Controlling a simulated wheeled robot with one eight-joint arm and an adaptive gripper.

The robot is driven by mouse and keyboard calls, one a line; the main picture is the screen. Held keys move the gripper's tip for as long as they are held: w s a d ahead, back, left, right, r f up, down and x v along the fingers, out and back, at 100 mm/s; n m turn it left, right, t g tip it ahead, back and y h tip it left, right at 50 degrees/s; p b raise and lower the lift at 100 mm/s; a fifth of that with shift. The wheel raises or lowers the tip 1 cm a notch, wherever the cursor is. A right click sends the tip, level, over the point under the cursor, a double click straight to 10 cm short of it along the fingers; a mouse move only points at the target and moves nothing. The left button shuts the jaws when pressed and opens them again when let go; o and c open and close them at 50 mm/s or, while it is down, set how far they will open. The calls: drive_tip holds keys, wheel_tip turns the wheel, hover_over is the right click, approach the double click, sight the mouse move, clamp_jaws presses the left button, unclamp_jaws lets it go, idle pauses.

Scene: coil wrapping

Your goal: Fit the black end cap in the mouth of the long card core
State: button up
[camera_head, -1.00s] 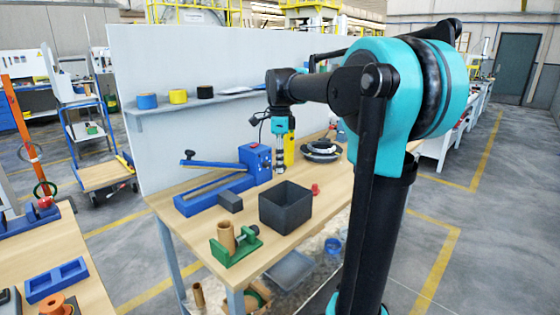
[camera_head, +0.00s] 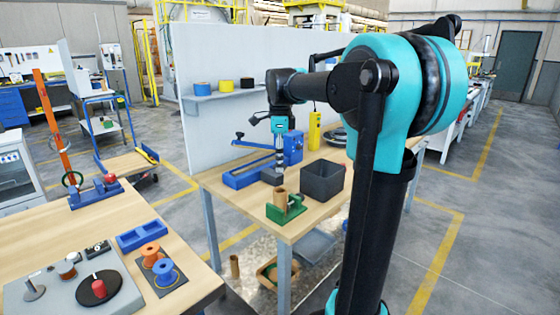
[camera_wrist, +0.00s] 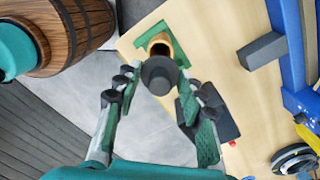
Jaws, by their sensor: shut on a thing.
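A brown card core (camera_head: 279,202) stands upright in a green clamp (camera_head: 292,211) near the front edge of the workbench. In the wrist view its open mouth (camera_wrist: 160,45) shows just beyond the black end cap (camera_wrist: 158,76), which hides part of it. My gripper (camera_wrist: 157,88) is shut on the cap, with one finger on either side of it. In the head view my gripper (camera_head: 280,178) points down above the core. The cap is too small to make out there. It looks apart from the core, but the exact gap cannot be told.
A dark open bin (camera_head: 323,180) stands right of the core. A yellow upright object (camera_head: 315,130) stands farther back. Another table (camera_head: 135,218) is at the left.

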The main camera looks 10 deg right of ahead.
drive_tip(key=shift+f, duration=2.9)
drive_tip(key=shift+f, duration=1.2)
drive_tip(key=o, duration=0.9)
wheel_tip(320, 180, up, 12)
